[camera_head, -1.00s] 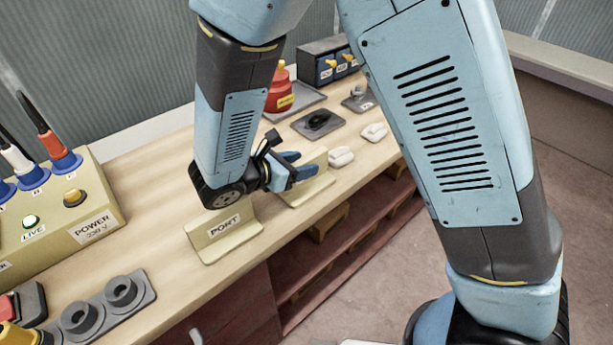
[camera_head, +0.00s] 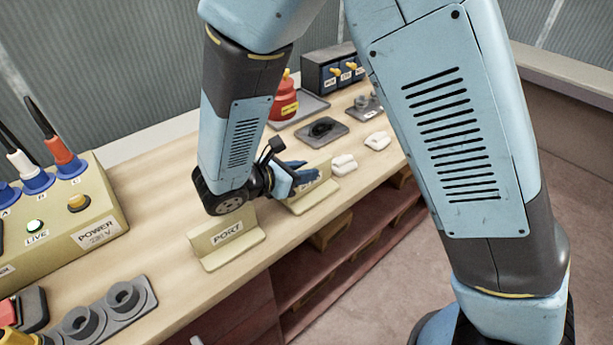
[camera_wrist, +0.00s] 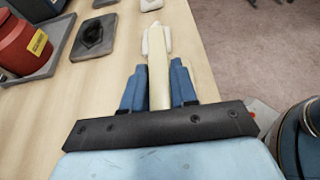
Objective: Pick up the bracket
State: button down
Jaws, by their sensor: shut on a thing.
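Two beige L-shaped brackets show on the bench in the head view. The nearer bracket (camera_head: 229,242) carries a PORT label and stands free. The farther bracket (camera_head: 325,188) has a label mostly hidden by my fingers. My gripper (camera_head: 308,172) is shut on this farther bracket. In the wrist view the gripper (camera_wrist: 157,70) has one blue finger on each side of the bracket's upright plate (camera_wrist: 159,88). I cannot tell whether the held bracket touches the bench.
White blocks (camera_head: 344,165) lie just beyond the held bracket. A grey pad (camera_head: 321,130) and a red container (camera_head: 284,102) on a tray stand farther back. A power box (camera_head: 75,215) and a grey socket strip (camera_head: 100,312) are at left. The bench's front edge is close.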

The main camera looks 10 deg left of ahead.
jog(key=shift+r, duration=0.45)
jog(key=s+a+r, duration=0.2)
jog(key=s+r, duration=0.9)
jog(key=s, duration=0.2)
jog(key=shift+s+a+r, duration=0.25)
jog(key=shift+s+r, duration=0.15)
jog(key=shift+d, duration=0.1)
